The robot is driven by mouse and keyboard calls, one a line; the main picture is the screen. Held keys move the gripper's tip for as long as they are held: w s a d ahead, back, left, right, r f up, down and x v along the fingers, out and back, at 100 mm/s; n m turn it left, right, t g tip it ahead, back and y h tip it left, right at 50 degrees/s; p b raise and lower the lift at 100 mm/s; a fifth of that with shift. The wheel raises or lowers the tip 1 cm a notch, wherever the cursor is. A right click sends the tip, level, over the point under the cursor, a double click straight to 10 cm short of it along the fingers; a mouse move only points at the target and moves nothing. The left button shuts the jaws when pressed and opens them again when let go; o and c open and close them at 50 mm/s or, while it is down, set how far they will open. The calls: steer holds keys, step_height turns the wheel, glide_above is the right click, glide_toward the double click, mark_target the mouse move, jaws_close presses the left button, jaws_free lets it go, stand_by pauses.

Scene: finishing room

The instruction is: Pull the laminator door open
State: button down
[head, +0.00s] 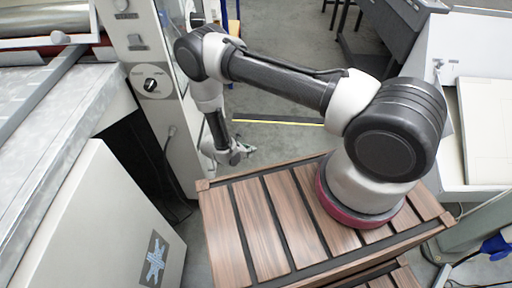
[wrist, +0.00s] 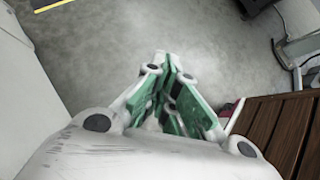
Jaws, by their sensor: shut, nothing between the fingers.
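The laminator (head: 62,120) is the large grey machine at the left of the head view. Below its bed, a pale panel with a blue emblem (head: 100,225) stands at an angle. It looks like the door, with a dark gap beside it, but I cannot tell for sure; no handle shows on it. My gripper (head: 243,153) is low, to the right of the laminator's pale upright column (head: 160,105), apart from the panel. In the wrist view its green-padded fingers (wrist: 172,62) are together and empty, pointing over bare floor.
The column carries a black knob (head: 150,85). Cables (head: 172,150) hang in the dark gap. A pale surface (wrist: 25,85) stands close at left in the wrist view. Grey floor (head: 285,150) is free beyond my gripper. A grey table (head: 400,25) stands at the back right.

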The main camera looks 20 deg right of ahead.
steer(key=shift+w+d+r, duration=0.1)
steer(key=shift+w+d, duration=0.35)
steer(key=shift+d, duration=0.4)
steer(key=shift+w+d+r, duration=0.1)
steer(key=shift+w+d, duration=0.3)
steer(key=shift+d, duration=0.45)
stand_by(0.4)
